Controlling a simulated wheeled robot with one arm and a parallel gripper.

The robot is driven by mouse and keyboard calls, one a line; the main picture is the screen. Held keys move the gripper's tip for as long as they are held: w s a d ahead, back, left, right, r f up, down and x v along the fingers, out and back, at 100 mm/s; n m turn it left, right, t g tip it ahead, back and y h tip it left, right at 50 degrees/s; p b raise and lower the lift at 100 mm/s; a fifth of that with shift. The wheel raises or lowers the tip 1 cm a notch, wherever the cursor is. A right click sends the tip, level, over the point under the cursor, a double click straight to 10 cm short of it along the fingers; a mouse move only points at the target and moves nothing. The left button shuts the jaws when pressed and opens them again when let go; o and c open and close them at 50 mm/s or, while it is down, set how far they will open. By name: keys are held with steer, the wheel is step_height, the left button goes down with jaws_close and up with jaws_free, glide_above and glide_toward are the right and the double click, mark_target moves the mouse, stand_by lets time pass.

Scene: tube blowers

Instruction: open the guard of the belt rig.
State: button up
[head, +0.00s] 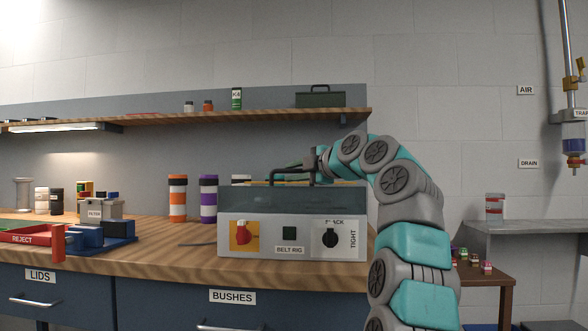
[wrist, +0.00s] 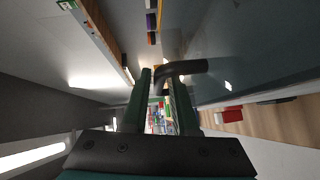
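The belt rig (head: 262,248) is a light grey box on the wooden bench, with a "BELT RIG" label on its front. Its guard (head: 270,201) is a dark, see-through cover that lies down over the top of the box. A dark bar handle (head: 275,174) stands up from the guard; it also shows in the wrist view (wrist: 186,69). My gripper (wrist: 161,76) is at the handle, with two green fingers apart. One bent end of the handle lies between or just past the fingertips. I cannot tell whether either finger touches it.
The rig's front has a red knob (head: 241,232) on a yellow plate and a black dial (head: 330,238). Orange and purple banded jars (head: 208,200) stand behind it to the left. A shelf (head: 250,117) runs above. A red "REJECT" tray (head: 35,241) is at the far left.

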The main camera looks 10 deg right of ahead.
jaws_close()
steer(key=shift+f, duration=0.1)
stand_by(1.3)
